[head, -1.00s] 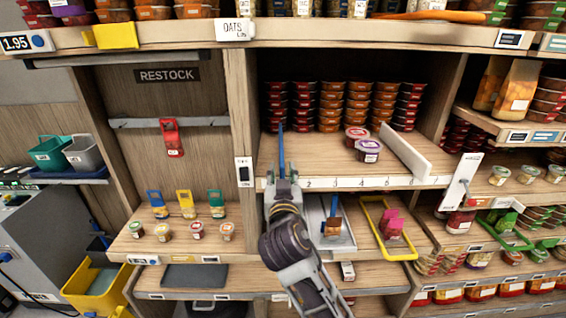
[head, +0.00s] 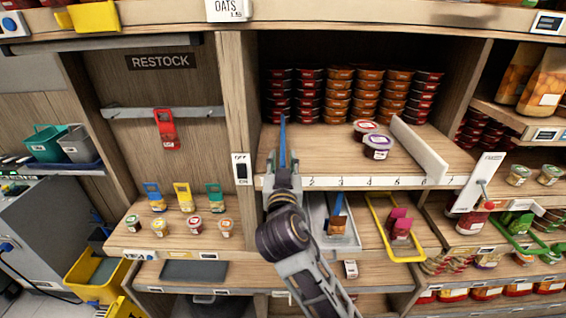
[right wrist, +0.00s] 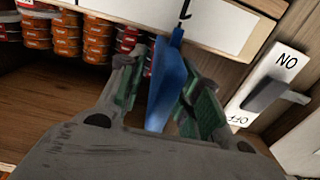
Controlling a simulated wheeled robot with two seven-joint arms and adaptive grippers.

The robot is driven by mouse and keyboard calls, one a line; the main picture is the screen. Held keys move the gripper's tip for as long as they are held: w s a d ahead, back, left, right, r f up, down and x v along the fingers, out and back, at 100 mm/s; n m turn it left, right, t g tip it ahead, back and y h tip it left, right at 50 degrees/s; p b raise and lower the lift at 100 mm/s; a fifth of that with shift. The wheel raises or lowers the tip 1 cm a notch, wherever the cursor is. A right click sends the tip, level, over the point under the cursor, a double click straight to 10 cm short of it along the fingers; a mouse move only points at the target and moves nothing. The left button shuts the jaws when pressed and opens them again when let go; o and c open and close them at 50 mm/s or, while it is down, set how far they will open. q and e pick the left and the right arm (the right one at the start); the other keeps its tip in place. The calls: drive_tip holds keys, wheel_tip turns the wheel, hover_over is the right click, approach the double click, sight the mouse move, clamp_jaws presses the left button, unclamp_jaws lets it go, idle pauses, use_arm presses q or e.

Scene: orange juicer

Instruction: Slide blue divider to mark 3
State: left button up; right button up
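The blue divider (head: 283,140) stands upright at the left end of the middle shelf, close to the left post. In the right wrist view the blue divider (right wrist: 168,85) lies between my fingers, and a mark 1 shows just beyond it. My right gripper (head: 283,165) is at the shelf's front edge, around the divider. In the right wrist view my right gripper (right wrist: 168,95) has its green-padded fingers apart, with narrow gaps beside the divider. The numbered strip (head: 341,183) shows marks 2 to 6, with mark 3 right of my gripper. My left gripper is out of view.
A white divider (head: 418,148) stands slanted at the shelf's right, near two small tubs (head: 376,147). Stacked cups (head: 340,92) line the back. The shelf between the blue divider and the tubs is clear. A switch plate (head: 242,170) is on the left post.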

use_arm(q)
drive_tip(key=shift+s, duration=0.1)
use_arm(e)
clamp_jaws()
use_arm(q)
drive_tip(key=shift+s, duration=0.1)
use_arm(e)
drive_tip(key=shift+w+d, duration=0.1)
drive_tip(key=shift+d, duration=0.1)
